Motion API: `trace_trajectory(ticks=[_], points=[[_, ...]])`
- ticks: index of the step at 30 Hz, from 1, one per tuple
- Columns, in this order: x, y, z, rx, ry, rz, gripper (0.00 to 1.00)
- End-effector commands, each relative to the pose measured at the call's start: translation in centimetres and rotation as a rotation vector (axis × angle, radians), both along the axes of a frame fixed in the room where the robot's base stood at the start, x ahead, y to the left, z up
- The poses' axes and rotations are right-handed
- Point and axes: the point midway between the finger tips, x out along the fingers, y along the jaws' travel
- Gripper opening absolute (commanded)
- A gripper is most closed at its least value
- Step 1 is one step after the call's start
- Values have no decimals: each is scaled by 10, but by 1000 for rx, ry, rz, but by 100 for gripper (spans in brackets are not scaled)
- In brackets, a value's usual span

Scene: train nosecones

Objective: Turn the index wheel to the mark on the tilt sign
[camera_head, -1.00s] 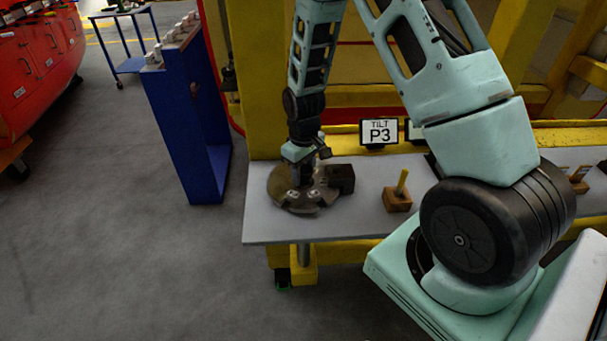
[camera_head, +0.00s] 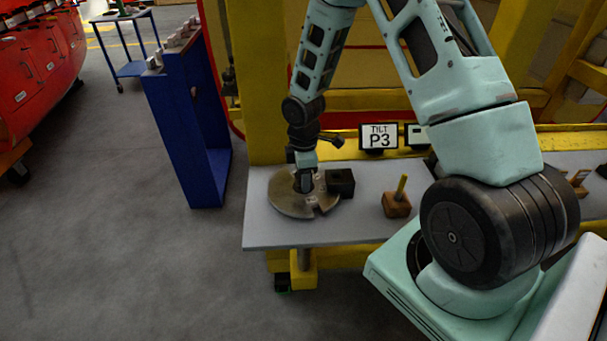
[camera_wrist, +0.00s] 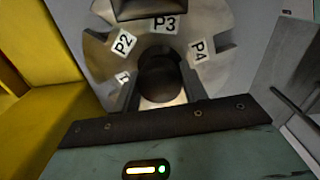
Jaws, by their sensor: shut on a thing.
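The metal index wheel (camera_head: 282,203) lies flat on the grey bench at its left end; it also shows in the wrist view (camera_wrist: 215,68). It has notches in its rim and white labels. My gripper (camera_head: 304,184) points down at its centre, shut on the round dark hub knob (camera_wrist: 160,78). In the wrist view the P3 label (camera_wrist: 164,25) is at the top, beside the dark index block (camera_wrist: 140,8). P2 (camera_wrist: 123,43) is to its left and P4 (camera_wrist: 197,49) to its right. The tilt sign (camera_head: 379,137) reads P3.
The dark block (camera_head: 341,182) stands at the wheel's right edge. A wooden block with a yellow peg (camera_head: 397,203) stands farther right on the bench (camera_head: 270,237). A second sign (camera_head: 416,135) is partly hidden by my arm. A blue stand (camera_head: 183,130) is left of the bench.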

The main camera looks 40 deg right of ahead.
Motion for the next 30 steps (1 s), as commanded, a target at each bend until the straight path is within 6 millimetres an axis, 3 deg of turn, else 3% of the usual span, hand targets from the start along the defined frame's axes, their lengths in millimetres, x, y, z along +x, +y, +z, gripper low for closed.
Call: trace_trajectory(ticks=[12, 29, 30], points=[[0, -1, 1, -1, 0, 189, 2], [1, -1, 0, -2, -1, 215, 2], [1, -1, 0, -2, -1, 215, 51]])
